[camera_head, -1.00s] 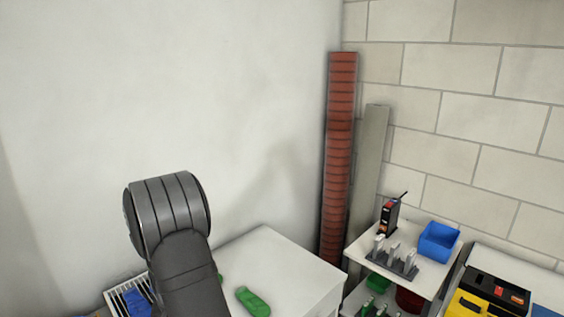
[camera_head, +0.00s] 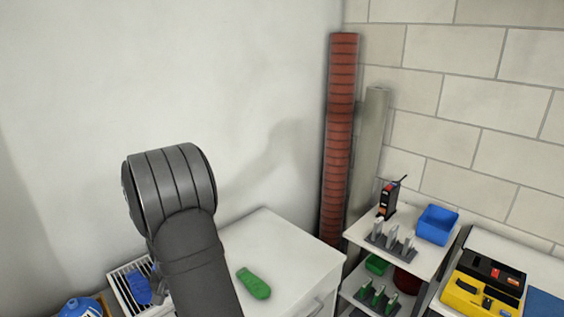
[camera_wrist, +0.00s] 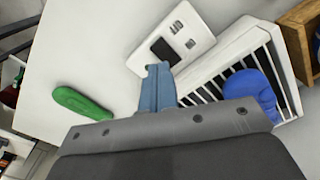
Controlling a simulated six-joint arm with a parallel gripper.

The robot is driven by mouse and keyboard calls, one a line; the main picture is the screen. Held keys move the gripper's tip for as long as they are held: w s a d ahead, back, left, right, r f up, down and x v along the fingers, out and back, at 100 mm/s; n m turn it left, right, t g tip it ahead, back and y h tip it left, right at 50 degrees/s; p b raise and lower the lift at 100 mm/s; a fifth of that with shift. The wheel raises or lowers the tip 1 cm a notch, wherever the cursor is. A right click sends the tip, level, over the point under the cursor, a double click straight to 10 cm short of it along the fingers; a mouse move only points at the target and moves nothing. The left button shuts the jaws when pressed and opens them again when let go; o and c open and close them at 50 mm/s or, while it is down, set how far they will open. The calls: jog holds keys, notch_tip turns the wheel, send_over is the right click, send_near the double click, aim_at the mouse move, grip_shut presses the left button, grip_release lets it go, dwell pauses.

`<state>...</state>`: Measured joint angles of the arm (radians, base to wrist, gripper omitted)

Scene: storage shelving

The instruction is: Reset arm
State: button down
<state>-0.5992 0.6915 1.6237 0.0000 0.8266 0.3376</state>
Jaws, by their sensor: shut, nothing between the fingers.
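My gripper (camera_wrist: 157,88) shows in the wrist view as blue-grey fingers, shut with nothing between them. It points toward the white cabinet top (camera_wrist: 100,55) and a white plate with a dark square (camera_wrist: 170,45). In the head view my dark arm rises in front of the white wall at lower left, and the gripper itself is hidden there.
A green object (camera_head: 253,284) lies on the cabinet top. A blue item (camera_wrist: 250,95) sits in a white slatted tray (camera_wrist: 284,80), beside a wooden box (camera_wrist: 297,38). Shelving with a blue bin (camera_head: 437,225) and a red column (camera_head: 338,150) stand right.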

jog(key=w+a+r+n, duration=0.1)
jog(key=r+n, duration=0.2)
jog(key=r, duration=0.3)
jog(key=w+a+r+n+g+h, duration=0.1)
jog(key=w+a+r+n, duration=0.1)
jog(key=r, duration=0.3)
jog(key=shift+r+n, duration=0.4)
jog(key=shift+n, duration=0.1)
